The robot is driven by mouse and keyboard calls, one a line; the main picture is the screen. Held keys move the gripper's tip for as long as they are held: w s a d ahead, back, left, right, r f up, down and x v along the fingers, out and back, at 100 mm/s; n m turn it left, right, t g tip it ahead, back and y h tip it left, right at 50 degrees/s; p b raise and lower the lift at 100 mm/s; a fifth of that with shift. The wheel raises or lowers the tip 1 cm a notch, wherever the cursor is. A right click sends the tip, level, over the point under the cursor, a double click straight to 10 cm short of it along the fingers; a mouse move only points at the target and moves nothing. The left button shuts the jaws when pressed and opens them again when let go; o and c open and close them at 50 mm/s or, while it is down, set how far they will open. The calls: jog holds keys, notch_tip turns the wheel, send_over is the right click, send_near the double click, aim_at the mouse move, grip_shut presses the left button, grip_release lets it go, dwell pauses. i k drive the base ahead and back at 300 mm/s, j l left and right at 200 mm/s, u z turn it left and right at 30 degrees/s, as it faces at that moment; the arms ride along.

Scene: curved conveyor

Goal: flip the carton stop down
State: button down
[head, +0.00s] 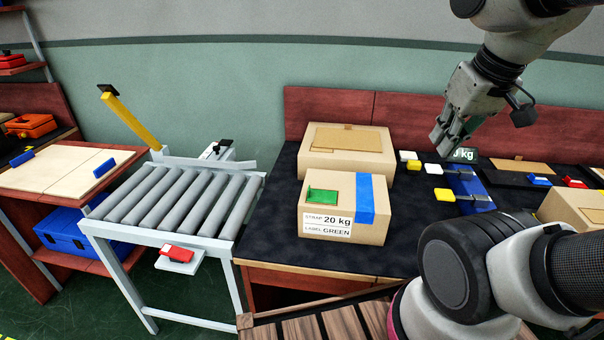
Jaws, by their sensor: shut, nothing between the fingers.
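A yellow bar (130,122) with a black tip, which looks like the carton stop, stands raised and tilted at the far left corner of the roller conveyor (130,234). Its black tip points up and to the left, well above the rollers. The rollers are bare. My gripper (439,146) is shut and empty. It hangs above the black bench at the upper right, far to the right of the yellow bar and the conveyor.
A carton (341,233) marked 20 kg, with blue tape and a green patch, stands on the black bench (262,226). A larger carton (345,165) stands behind it. A red switch (177,253) sits on the conveyor's front shelf. A blue crate (70,234) is under the left table.

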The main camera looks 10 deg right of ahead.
aim_at(108, 97)
jog(key=k+j, duration=0.1)
jog(key=j, duration=0.6)
jog(key=k+j, duration=0.1)
jog(key=j, duration=0.55)
jog(key=k+j, duration=0.1)
jog(key=j, duration=0.6)
jog(key=i+j, duration=0.15)
jog(key=j, duration=0.2)
jog(key=i+j, duration=0.15)
jog(key=j, duration=0.2)
jog(key=i+j, duration=0.1)
jog(key=j, duration=0.25)
jog(key=i+j, duration=0.15)
jog(key=j, duration=0.2)
jog(key=i+j, duration=0.15)
jog(key=i, duration=0.2)
jog(key=i+j, duration=0.15)
jog(key=i, duration=0.2)
